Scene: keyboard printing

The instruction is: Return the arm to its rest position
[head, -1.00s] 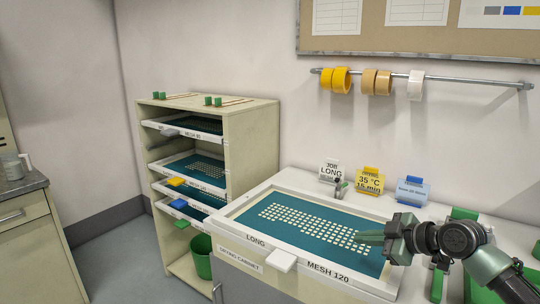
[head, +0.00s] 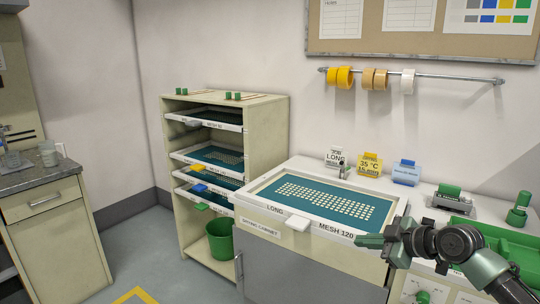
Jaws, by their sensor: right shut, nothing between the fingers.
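My right gripper (head: 372,240) shows in the head view at the lower right, with its arm coming in from the right edge. Its green fingers are shut and empty. They point left, in front of the near right corner of the white-framed screen (head: 268,191) marked LONG and MESH 120. The screen lies flat on the drying cabinet (head: 320,262), its teal mesh showing a pale key pattern. Whether the fingers touch the frame cannot be told. My left gripper is not in view.
A shelf rack (head: 267,150) with several screens stands left of the cabinet, with a green bin (head: 220,240) at its base. Job cards (head: 370,166) stand along the wall. A green tray (head: 485,235) is at right. A side counter (head: 45,185) stands left; floor between is clear.

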